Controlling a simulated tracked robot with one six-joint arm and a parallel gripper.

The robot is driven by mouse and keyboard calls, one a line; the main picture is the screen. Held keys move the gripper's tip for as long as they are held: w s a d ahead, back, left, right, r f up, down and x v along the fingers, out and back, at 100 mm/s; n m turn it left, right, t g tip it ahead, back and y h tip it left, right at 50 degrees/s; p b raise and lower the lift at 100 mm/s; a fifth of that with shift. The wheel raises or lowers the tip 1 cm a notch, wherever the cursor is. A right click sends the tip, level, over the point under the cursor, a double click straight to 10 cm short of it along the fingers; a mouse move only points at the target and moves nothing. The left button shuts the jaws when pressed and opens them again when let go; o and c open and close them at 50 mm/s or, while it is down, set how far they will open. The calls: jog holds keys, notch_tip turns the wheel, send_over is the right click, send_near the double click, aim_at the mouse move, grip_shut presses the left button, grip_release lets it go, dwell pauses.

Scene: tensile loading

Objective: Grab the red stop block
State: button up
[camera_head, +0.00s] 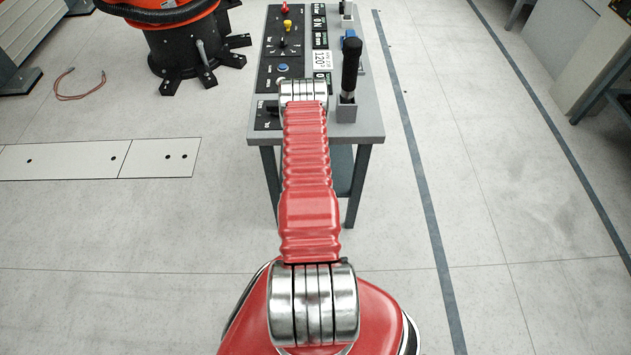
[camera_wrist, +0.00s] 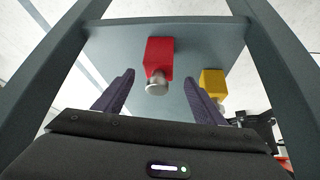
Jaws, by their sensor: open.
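The red stop block (camera_wrist: 159,55) shows in the wrist view, a red box with a round silver knob on its near end. It is on a grey-green surface. My gripper (camera_wrist: 159,77) is open, with one dark finger to the left of the block and knob and one to the right. The jaws hold nothing. I cannot tell whether the fingertips are level with the block. In the head view I cannot make out the block or my gripper.
A yellow block (camera_wrist: 212,82) sits just right of my right finger. Dark grey bars flank the surface in the wrist view. The head view shows a table (camera_head: 368,128) with a control panel (camera_head: 283,47), a black-handled lever (camera_head: 350,68), and a lower shelf (camera_head: 343,165).

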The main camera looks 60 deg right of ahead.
jog(key=shift+x, duration=2)
jog(key=shift+c, duration=0.3)
grip_shut()
jog(key=shift+d+r, duration=0.1)
